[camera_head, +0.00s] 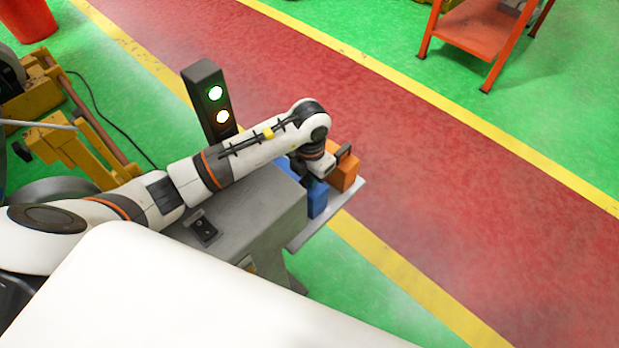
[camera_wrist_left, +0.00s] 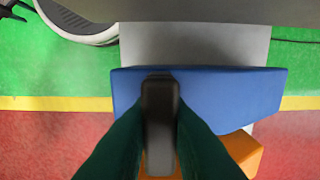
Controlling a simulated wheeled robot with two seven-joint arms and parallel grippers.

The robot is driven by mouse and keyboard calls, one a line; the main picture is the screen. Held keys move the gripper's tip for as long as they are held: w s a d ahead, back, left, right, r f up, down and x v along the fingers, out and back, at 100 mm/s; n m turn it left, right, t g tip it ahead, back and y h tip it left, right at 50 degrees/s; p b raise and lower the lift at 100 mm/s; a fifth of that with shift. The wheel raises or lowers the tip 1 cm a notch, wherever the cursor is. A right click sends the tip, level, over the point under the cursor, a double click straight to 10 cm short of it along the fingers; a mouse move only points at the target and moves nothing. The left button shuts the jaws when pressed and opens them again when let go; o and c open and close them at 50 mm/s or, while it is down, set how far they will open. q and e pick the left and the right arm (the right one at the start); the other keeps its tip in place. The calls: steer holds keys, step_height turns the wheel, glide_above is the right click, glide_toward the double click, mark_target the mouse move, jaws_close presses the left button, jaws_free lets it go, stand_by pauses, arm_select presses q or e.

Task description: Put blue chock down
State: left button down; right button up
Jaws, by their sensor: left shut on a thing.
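The blue chock (camera_head: 318,202) is at the end of my left arm in the head view, over or on a grey plate (camera_head: 338,206). In the left wrist view the blue chock (camera_wrist_left: 225,95) lies across the middle. Its black handle (camera_wrist_left: 160,95) stands between the two dark green fingers of my left gripper (camera_wrist_left: 160,135), which is shut on it. I cannot tell whether the chock touches the plate. An orange chock (camera_head: 345,172) with a dark handle is right beside it, partly hidden by the blue one in the wrist view. My right gripper is not in view.
The plate juts from a grey cabinet (camera_head: 260,215). A dark signal post (camera_head: 208,100) with two lit lamps stands close behind my left arm. Yellow machinery (camera_head: 60,140) is at the left. An orange-red cart (camera_head: 480,28) is at the top right. The red floor lane is clear.

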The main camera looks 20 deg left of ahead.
arm_select(q)
steer(key=c, duration=1.4)
jaws_free()
steer(key=shift+o, duration=0.2)
steer(key=shift+r, duration=0.15)
step_height(320, 180, up, 12)
steer(key=p, duration=0.9)
